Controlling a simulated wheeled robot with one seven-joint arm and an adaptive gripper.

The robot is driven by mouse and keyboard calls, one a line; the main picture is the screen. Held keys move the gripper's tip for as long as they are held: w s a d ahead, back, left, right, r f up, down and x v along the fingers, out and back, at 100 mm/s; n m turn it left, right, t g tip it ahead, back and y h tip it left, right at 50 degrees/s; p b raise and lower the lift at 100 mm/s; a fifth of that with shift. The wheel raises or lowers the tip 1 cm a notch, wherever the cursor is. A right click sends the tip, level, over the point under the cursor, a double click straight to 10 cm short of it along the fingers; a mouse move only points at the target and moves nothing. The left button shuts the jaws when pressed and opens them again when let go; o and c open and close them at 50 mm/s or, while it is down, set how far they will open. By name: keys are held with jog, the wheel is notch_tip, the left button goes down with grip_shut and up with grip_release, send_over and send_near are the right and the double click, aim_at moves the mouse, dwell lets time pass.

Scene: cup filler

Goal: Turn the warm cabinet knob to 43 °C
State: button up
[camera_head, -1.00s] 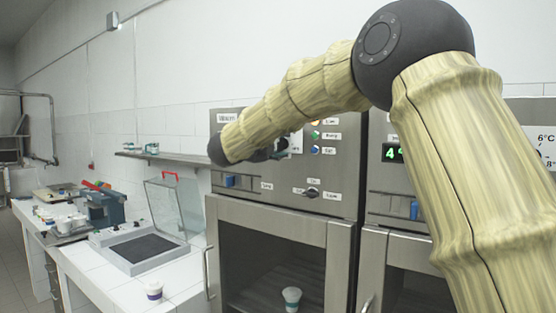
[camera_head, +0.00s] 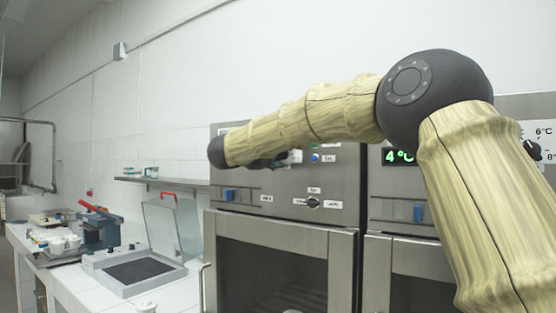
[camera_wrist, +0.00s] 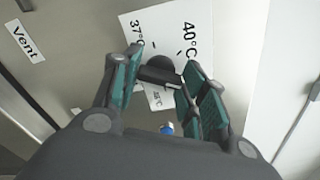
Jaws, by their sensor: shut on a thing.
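The warm cabinet knob (camera_wrist: 160,66) is dark with a bar-shaped grip, on a white dial plate (camera_wrist: 200,28) in the wrist view. The plate reads 37°C on the left and 40°C on the right. A smaller label under the knob is partly hidden and hard to read. My gripper (camera_wrist: 163,74) has its teal-padded fingers on both sides of the knob and is shut on it. I cannot tell the set temperature.
A right cabinet shows a green 4° display (camera_head: 399,157). A white counter with a lidded device (camera_head: 140,272) stands at left.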

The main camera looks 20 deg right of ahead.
jog(key=shift+f, duration=0.15)
jog(key=o, duration=1)
jog(key=v, duration=1.2)
